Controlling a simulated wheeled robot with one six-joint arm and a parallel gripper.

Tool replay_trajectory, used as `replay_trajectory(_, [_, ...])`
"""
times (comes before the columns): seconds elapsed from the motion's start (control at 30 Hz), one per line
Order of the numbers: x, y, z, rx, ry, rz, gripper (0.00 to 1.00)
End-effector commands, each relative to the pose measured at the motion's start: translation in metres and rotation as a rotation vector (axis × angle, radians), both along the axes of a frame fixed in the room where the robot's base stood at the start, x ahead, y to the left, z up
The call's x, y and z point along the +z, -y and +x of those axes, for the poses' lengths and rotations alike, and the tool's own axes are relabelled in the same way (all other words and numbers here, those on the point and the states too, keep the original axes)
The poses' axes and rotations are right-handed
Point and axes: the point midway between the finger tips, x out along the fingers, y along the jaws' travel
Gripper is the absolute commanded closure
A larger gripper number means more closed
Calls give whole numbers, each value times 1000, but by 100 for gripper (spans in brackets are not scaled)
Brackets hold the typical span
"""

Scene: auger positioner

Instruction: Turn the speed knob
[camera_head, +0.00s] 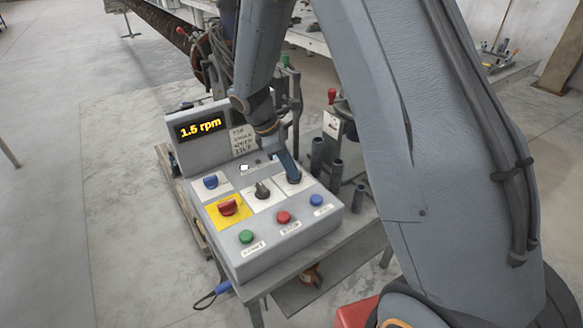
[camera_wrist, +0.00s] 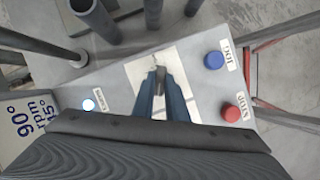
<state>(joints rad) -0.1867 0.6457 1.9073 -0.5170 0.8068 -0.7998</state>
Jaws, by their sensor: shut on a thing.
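The grey control box (camera_head: 320,226) stands on a table in the head view. Its screen (camera_head: 201,126) reads "1.5 rpm". A dark knob on a white plate, the speed knob (camera_head: 295,180), is the rightmost knob in its row; its label is hidden. In the wrist view the knob (camera_wrist: 159,75) sits on its plate between my blue fingertips. My gripper (camera_head: 289,170) comes down from above and is shut on this knob. The fingers also show in the wrist view (camera_wrist: 161,86) and cover part of the knob.
A second black knob (camera_head: 262,190) is just left of the held one. A red knob on yellow (camera_head: 228,208), a blue knob (camera_head: 211,181) and green (camera_head: 246,236), red (camera_head: 283,217) and blue (camera_head: 316,200) buttons are close by. Dark upright tubes (camera_head: 317,155) stand right behind the box.

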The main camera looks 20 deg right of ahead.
Motion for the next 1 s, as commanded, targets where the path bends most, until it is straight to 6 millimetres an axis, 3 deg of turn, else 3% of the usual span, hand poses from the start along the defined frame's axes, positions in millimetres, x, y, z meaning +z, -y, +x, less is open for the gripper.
replay_trajectory(0.5, [0,2,4,-435,0,0,100])
replay_trajectory(1.0, [0,2,4,-600,-1,0,100])
